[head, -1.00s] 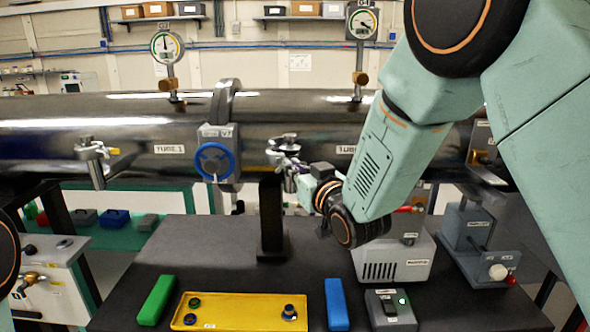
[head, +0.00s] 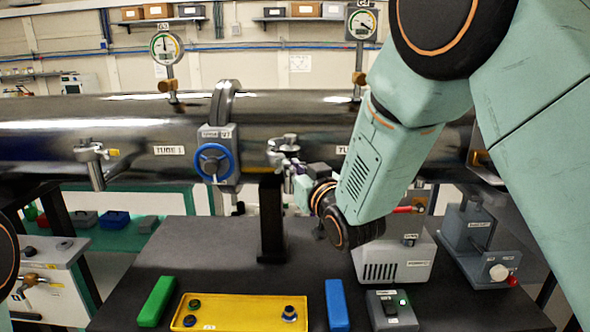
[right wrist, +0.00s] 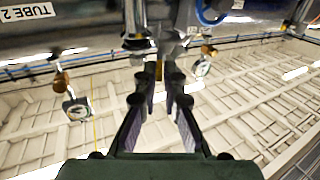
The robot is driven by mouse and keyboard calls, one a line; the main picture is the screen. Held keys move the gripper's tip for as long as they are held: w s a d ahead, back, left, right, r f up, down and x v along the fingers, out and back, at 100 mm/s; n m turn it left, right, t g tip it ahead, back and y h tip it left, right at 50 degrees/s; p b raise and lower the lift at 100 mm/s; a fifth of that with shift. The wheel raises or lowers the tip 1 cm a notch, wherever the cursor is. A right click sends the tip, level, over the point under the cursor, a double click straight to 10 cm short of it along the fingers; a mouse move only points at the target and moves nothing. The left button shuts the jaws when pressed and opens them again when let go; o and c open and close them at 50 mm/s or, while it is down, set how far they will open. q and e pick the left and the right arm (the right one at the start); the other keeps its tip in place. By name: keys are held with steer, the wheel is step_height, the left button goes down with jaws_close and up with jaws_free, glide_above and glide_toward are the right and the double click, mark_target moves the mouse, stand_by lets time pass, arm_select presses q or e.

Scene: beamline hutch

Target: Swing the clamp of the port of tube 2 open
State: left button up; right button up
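The port of tube 2 (head: 285,143) is a small metal fitting on the front of the dark tube, right of the blue-wheeled valve. In the right wrist view the port (right wrist: 138,40) is just beyond the fingertips, toward the left finger. My right gripper (head: 294,166) is at the port's lower front and partly covers it. In the right wrist view its two purple-padded fingers (right wrist: 160,78) stand apart with a narrow gap and nothing clearly held between them. The clamp's details are too small to tell, as is any contact. My left gripper is out of view.
The valve with a blue wheel (head: 213,163) is close left of the port. A black post (head: 271,215) stands below it. The port of tube 1 (head: 92,155) is further left. A yellow tray (head: 240,318) and a grey boxed unit (head: 395,262) are on the dark table.

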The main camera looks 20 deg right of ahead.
steer(key=o, duration=0.4)
steer(key=shift+a, duration=0.1)
steer(key=s, duration=0.4)
steer(key=s+d, duration=0.1)
steer(key=s, duration=0.7)
steer(key=shift+d, duration=0.35)
